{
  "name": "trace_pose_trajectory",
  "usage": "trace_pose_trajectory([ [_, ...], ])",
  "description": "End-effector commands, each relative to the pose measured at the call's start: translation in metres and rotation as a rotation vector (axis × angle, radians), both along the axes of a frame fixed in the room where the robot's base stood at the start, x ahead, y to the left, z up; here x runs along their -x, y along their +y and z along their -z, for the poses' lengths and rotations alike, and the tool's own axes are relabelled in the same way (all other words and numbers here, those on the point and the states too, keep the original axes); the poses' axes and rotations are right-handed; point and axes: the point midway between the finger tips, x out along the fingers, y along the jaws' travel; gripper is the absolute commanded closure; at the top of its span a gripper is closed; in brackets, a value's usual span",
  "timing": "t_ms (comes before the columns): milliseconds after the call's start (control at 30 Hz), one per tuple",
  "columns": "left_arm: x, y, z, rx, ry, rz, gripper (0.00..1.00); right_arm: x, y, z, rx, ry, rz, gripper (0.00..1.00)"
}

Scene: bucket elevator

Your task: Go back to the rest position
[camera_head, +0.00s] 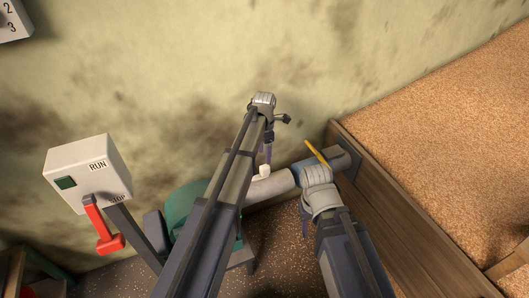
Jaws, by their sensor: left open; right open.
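My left arm rises through the middle, and its small dark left gripper (281,119) is open near the wall, beyond the end of the long arm link. My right arm comes up from the bottom, right of centre, and bends at a pale grey joint. My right gripper (305,222) is mostly hidden beside that joint; it is open. I see nothing held in either gripper. Both arms are stretched out ahead of me, over the machinery by the wall.
A teal machine housing (183,207) and a pale pipe (268,188) lie behind my arms. A wooden bin (400,225) of grain (450,130) fills the right. A thin yellow piece (315,152) shows near the pipe.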

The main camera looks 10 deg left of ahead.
Motion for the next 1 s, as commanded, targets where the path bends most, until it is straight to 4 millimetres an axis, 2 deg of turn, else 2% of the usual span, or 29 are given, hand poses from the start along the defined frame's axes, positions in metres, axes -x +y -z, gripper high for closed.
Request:
trace_pose_trajectory([
  [233, 0.000, 0.000, 0.000, 0.000, 0.000, 0.003, 0.32, 0.000, 0.000, 0.000, 0.000, 0.000, 0.000, 0.50],
  [367, 0.015, -0.007, 0.000, -0.003, 0.002, 0.098, 0.32, 0.000, 0.000, 0.000, 0.000, 0.000, 0.000, 0.50],
  [467, 0.042, -0.019, 0.000, -0.010, 0.008, 0.301, 0.32, 0.000, 0.000, 0.000, 0.000, 0.000, 0.000, 0.50],
  [700, 0.125, -0.049, 0.000, -0.030, 0.037, 1.000, 0.32, 0.000, 0.000, 0.000, 0.000, 0.000, 0.000, 0.50],
  [900, 0.192, -0.065, 0.000, -0.036, 0.073, 1.587, 0.32, 0.000, 0.000, 0.000, 0.000, 0.000, 0.000, 0.50],
  [1000, 0.220, -0.069, -0.001, -0.034, 0.090, 1.842, 0.32, 0.000, 0.000, 0.000, 0.000, 0.000, 0.000, 0.50],
])
